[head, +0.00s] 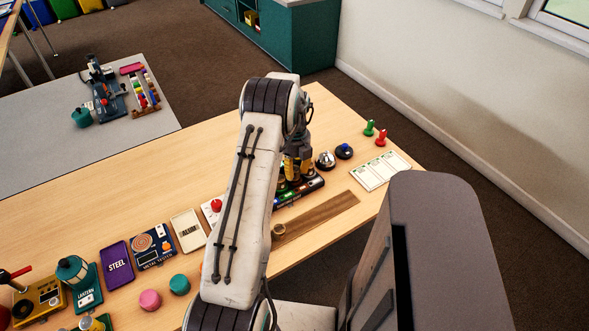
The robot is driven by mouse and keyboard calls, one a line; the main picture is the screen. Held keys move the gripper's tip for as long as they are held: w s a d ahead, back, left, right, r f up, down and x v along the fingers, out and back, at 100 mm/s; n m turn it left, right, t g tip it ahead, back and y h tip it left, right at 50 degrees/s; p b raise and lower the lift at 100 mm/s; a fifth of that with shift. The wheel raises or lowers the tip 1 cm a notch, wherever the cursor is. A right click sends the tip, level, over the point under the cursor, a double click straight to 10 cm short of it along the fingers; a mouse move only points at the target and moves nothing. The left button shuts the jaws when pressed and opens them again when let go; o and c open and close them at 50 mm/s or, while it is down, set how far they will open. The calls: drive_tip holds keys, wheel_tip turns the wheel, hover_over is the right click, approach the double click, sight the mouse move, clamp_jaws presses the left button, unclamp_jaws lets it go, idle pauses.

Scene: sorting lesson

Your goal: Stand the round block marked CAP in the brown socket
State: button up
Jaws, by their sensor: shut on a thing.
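My gripper (298,148) is at the far end of my arm, pointing down over the black rack, and is partly hidden by the arm. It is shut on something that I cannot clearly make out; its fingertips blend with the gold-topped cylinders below. The black rack (313,187) holds several cylinders with green, orange and dark parts. A small brown ring-shaped socket (279,229) is at the near left end of a brown wooden strip (325,213), to the right of my arm. It looks empty. No CAP marking is readable.
Right of the rack are a silver bell (325,160), a blue-topped button (344,151), green and red pegs (375,132) and a white card (381,171). Left of my arm are a red button (216,206), labelled trays, a lantern (73,270) and pink and teal round blocks (179,284).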

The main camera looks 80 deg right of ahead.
drive_tip(key=shift+f+b, duration=0.4)
drive_tip(key=shift+f, duration=0.15)
drive_tip(key=o, duration=0.5)
drive_tip(key=shift+o, duration=0.2)
drive_tip(key=shift+d+r+p, duration=0.2)
drive_tip(key=shift+r+p, duration=3.15)
drive_tip(key=shift+r, duration=2.15)
drive_tip(key=shift+r, duration=0.15)
wheel_tip(320, 180, up, 6)
drive_tip(key=p, duration=0.4)
hover_over(295, 168)
drive_tip(key=shift+d, duration=0.1)
